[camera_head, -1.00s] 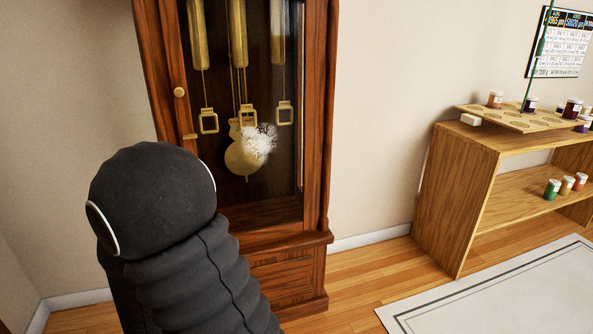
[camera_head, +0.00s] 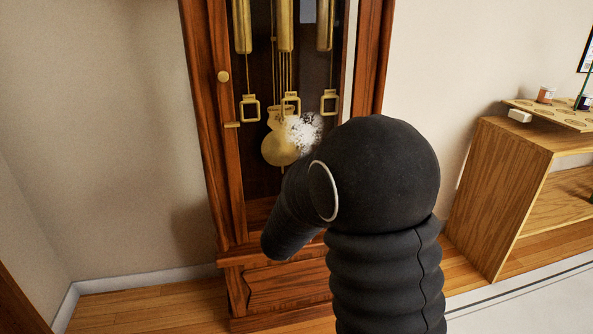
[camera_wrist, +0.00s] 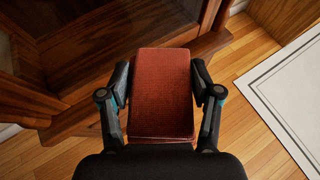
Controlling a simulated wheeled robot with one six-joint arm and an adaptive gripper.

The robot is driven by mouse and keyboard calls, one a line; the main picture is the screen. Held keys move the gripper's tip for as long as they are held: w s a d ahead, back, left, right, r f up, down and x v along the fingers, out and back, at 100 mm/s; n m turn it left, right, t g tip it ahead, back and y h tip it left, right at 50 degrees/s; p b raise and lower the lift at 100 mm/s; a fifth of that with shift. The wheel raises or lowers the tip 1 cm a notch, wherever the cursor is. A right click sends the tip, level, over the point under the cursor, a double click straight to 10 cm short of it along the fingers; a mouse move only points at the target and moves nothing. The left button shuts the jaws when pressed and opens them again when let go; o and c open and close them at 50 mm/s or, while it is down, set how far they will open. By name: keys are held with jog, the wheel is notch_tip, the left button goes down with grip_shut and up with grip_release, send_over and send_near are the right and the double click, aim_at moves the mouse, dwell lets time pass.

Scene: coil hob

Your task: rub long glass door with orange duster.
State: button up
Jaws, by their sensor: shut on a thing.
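The long glass door (camera_head: 262,165) is the wood-framed front of a tall clock, with brass weights and a pendulum behind it and a small round knob (camera_head: 223,76) on its left. A white, speckled smudge (camera_head: 304,131) shows on the glass near the pendulum bob. In the wrist view, my gripper (camera_wrist: 160,72) is shut on the orange duster (camera_wrist: 162,100), a rust-orange block held between both fingers. The clock's wood frame and dark glass lie beyond it at upper left. I cannot tell whether the duster touches anything. In the head view my arm hides gripper and duster.
A wooden shelf unit (camera_head: 500,200) with small jars and a holed board on top stands right of the clock. A pale rug with a dark border (camera_wrist: 290,90) lies on the wood floor. The floor left of the clock is clear.

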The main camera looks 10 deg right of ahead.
jog(key=w+d+r+m+g+b, duration=0.1)
jog(key=d+r+m+g+b, duration=0.55)
jog(key=d+m+g, duration=0.7)
jog(key=a+r+m+t+y+b, duration=0.3)
jog(key=a+r+m+t, duration=0.15)
jog(key=a+m, duration=0.35)
jog(key=a+r+m+t+y+b, duration=0.35)
jog(key=a+r+m, duration=0.25)
jog(key=a+m, duration=0.3)
jog(key=shift+n+g, duration=0.25)
jog(key=shift+g, duration=0.1)
jog(key=shift+w+r+p, duration=0.1)
jog(key=shift+w+p, duration=1.35)
jog(key=shift+w, duration=1.25)
